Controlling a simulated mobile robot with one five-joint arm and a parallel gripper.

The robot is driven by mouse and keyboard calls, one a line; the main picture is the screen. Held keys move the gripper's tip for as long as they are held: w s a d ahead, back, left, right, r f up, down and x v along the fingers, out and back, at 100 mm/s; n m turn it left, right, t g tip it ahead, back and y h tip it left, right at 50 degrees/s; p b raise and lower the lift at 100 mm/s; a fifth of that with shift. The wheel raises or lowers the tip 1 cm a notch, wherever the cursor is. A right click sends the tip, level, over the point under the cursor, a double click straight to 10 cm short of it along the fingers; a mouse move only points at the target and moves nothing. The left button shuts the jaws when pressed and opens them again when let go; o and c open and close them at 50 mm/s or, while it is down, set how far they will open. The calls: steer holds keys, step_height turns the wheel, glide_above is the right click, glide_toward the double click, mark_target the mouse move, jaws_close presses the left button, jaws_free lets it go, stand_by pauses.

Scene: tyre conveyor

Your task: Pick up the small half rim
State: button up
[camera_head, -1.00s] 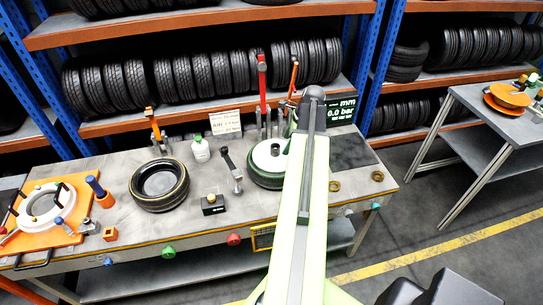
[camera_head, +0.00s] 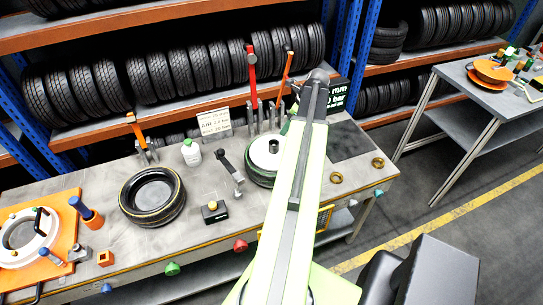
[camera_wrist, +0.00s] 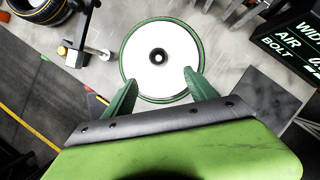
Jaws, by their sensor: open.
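My gripper (camera_wrist: 160,90) is open, its two green fingers apart and empty in the wrist view. A round white disc (camera_wrist: 140,48) with a dark centre hole and a green edge lies just beyond the fingertips. In the head view this disc (camera_head: 262,150) sits on the bench, partly hidden behind my arm. My gripper cannot be made out there. An orange round piece (camera_head: 492,72) lies on the separate right table. I cannot tell for certain which piece is the small half rim.
The grey bench (camera_head: 225,225) holds a black tyre (camera_head: 140,212), an orange board (camera_head: 60,225) with a white ring, a white bottle (camera_head: 191,155) and two brass rings (camera_head: 336,177). A dark display (camera_wrist: 295,40) stands at the right. Tyre racks stand behind. Floor is clear between the tables.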

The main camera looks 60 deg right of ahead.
steer(key=b, duration=0.8)
glide_above(273, 145)
steer(key=s, duration=0.3)
steer(key=f, duration=0.9)
steer(key=shift+w+d+f, duration=0.15)
steer(key=shift+d+f, duration=0.05)
steer(key=shift+d, duration=0.05)
steer(key=shift+w, duration=0.15)
steer(key=b+x, duration=0.4)
steer(key=x, duration=0.1)
steer(key=shift+f+b, duration=0.2)
steer(key=shift+b, duration=0.15)
steer(key=shift+a+r, duration=0.1)
steer(key=shift+r, duration=0.15)
jaws_close()
